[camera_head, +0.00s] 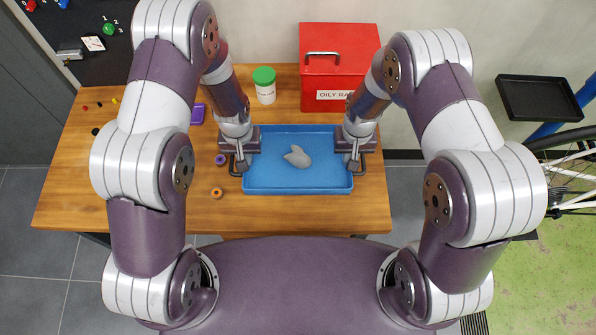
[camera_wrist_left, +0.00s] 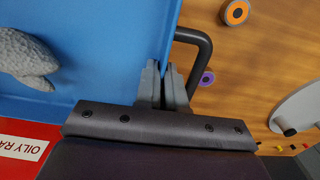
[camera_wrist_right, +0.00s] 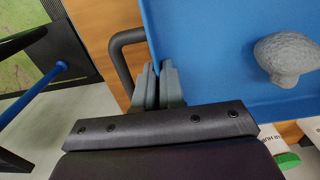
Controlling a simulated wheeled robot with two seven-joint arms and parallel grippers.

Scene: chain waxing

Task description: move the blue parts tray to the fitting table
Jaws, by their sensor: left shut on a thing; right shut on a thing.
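The blue parts tray (camera_head: 270,185) is at the front right of the wooden table in the head view, with a grey lump (camera_head: 297,157) lying in it. The tray has a dark handle at each side. My left gripper (camera_head: 241,165) is shut on the tray's left side by the handle; in the left wrist view its fingers (camera_wrist_left: 167,85) pinch the tray's wall (camera_wrist_left: 168,35). My right gripper (camera_head: 354,164) is shut on the opposite side; in the right wrist view its fingers (camera_wrist_right: 160,85) are at the tray's wall (camera_wrist_right: 150,35). Whether the tray touches the table is unclear.
The wooden table (camera_head: 130,190) holds a red OILY RAGS box (camera_head: 325,60), a white jar with green lid (camera_head: 265,88), a purple dish (camera_head: 197,113) and small rings (camera_head: 216,193). A black tray (camera_head: 540,98) and bicycle wheel (camera_head: 570,175) stand at right.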

